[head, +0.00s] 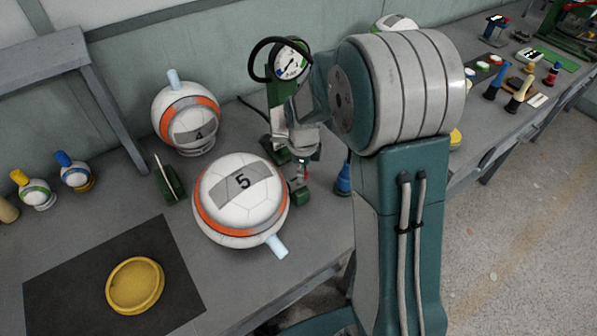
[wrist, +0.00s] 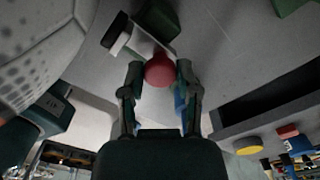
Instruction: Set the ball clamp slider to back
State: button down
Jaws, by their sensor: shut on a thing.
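In the wrist view, my gripper (wrist: 160,78) has its two fingers on either side of a round red knob (wrist: 160,69) and is shut on it. A pale flat bar (wrist: 145,40) with a white end block lies just beyond the knob, apparently part of the ball clamp slider. In the head view, my gripper (head: 303,158) points down just right of the large ball marked 5 (head: 240,198). A small green block (head: 298,191) is below it. The slider's track and exact position are mostly hidden by my gripper.
A ball marked 4 (head: 188,122) stands behind ball 5. A green stand with a white lever (head: 170,183) is left of ball 5. A yellow dish (head: 135,286) lies on a black mat (head: 60,290). A pressure gauge (head: 291,62) stands behind my gripper. The table's front edge is close.

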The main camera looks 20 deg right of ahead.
jog(key=c, duration=0.6)
grip_release()
jog(key=shift+d, duration=0.15)
jog(key=shift+c, duration=0.2)
jog(key=o, duration=0.3)
jog(key=shift+w+d, duration=0.1)
jog(key=shift+d, duration=0.2)
jog(key=shift+a+r, duration=0.2)
notch_tip(320, 180, up, 12)
jog(key=shift+d+f, duration=0.15)
jog(key=shift+f, duration=0.1)
